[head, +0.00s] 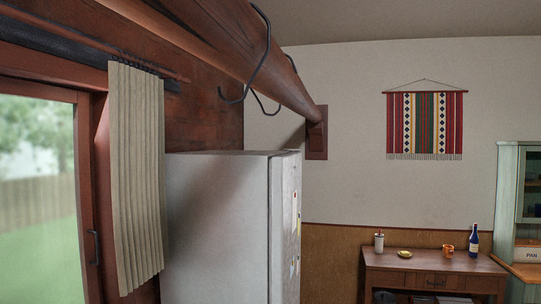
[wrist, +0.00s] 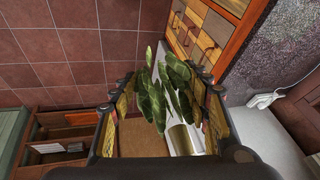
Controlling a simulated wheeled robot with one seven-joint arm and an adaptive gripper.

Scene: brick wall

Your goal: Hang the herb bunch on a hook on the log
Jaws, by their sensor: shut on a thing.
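The log (head: 287,90) is a round brown beam running high along the left wall to a bracket on the far wall. Dark curved hooks (head: 268,45) hang from it, with open upturned ends below the beam. In the wrist view my gripper (wrist: 164,82) has a finger on each side of the herb bunch (wrist: 153,103), a cluster of dark green leaves. It is shut on the herb bunch. The hold point and any stem or loop are hard to make out. Neither my gripper nor the herb bunch is in the head view.
A tall grey fridge (head: 217,225) stands below the log. A beige curtain (head: 137,180) hangs beside the glass door at left. A wooden sideboard (head: 430,262) with a bottle stands at the far wall. In the wrist view, a tiled floor (wrist: 70,45) lies below.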

